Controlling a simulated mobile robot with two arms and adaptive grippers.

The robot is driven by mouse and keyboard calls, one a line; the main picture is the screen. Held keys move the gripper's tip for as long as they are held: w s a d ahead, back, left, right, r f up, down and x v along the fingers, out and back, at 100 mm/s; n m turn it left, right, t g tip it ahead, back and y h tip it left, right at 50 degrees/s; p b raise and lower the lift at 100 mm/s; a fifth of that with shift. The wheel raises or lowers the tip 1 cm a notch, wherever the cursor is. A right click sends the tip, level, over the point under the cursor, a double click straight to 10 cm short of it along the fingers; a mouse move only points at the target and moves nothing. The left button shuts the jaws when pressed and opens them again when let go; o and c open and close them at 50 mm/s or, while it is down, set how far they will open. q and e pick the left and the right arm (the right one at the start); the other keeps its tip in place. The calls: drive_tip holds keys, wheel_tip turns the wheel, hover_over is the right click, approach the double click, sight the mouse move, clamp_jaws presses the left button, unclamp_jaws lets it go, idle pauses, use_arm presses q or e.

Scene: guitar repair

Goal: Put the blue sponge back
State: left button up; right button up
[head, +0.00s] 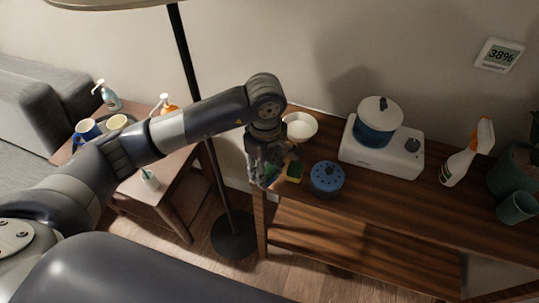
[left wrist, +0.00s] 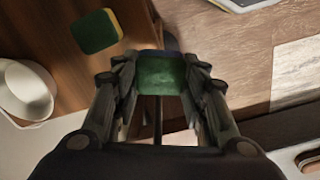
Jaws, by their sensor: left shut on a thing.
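My left gripper (head: 272,178) is at the left end of the wooden shelf. In the left wrist view the gripper (left wrist: 160,72) is shut on a sponge (left wrist: 160,75) with a green face; a thin bluish strip shows at its far edge, so it appears to be the blue sponge. It is hard to make out in the head view. A second sponge, green and yellow (left wrist: 97,31), lies on the shelf top, apart from the gripper; it also shows in the head view (head: 296,171). My right gripper is not in view.
On the shelf top (head: 440,213) stand a white bowl (head: 301,126), a round blue holder with holes (head: 327,179), a white cooker with a blue pot (head: 375,123), a spray bottle (head: 461,162) and plant pots (head: 517,207). A lamp pole (head: 187,55) and side table (head: 176,176) stand left.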

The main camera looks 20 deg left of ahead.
use_arm(q)
drive_tip(key=w, duration=0.4)
drive_tip(key=w+a+p, duration=0.1)
drive_tip(key=w, duration=0.1)
drive_tip(key=shift+w+f, duration=0.1)
drive_tip(key=shift+f, duration=0.1)
wheel_tip(320, 180, down, 3)
drive_tip(key=shift+f+p, duration=0.2)
drive_tip(key=shift+p, duration=0.4)
drive_tip(key=shift+f, duration=0.1)
drive_tip(key=shift+f, duration=0.1)
drive_tip(key=shift+a+f+b, duration=0.1)
drive_tip(key=shift+f+b, duration=0.05)
drive_tip(key=shift+b, duration=0.2)
drive_tip(key=o, duration=0.9)
drive_tip(key=shift+o, duration=0.2)
